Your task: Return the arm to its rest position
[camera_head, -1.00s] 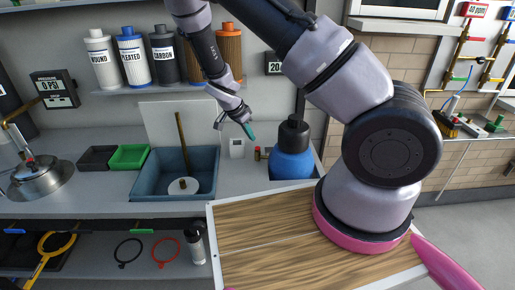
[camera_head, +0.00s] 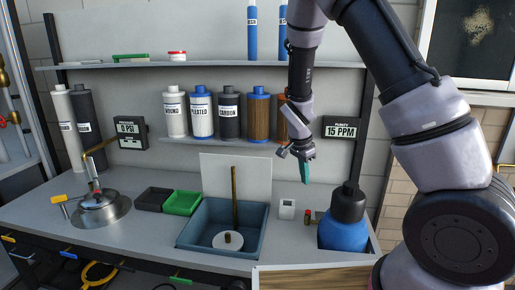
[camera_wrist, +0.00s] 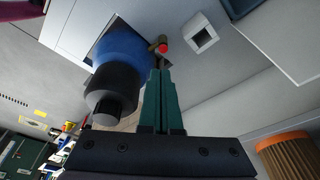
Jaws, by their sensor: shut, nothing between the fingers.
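My gripper (camera_head: 305,172) hangs from the arm above the back of the bench, its teal fingers pointing down. The fingers are shut and empty. In the wrist view the closed teal fingers (camera_wrist: 162,85) stand side by side, with a blue bottle with a black cap (camera_wrist: 117,70) to their left. In the head view the blue bottle (camera_head: 343,235) stands below and to the right of my gripper, apart from it.
A blue basin (camera_head: 195,240) holds a rod and a pale disc. Green (camera_head: 183,203) and black (camera_head: 153,199) trays sit left of it. A small white box (camera_head: 287,209) stands below my gripper. Several filter cartridges line the shelf (camera_head: 215,143) behind. A metal housing (camera_head: 101,212) is at left.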

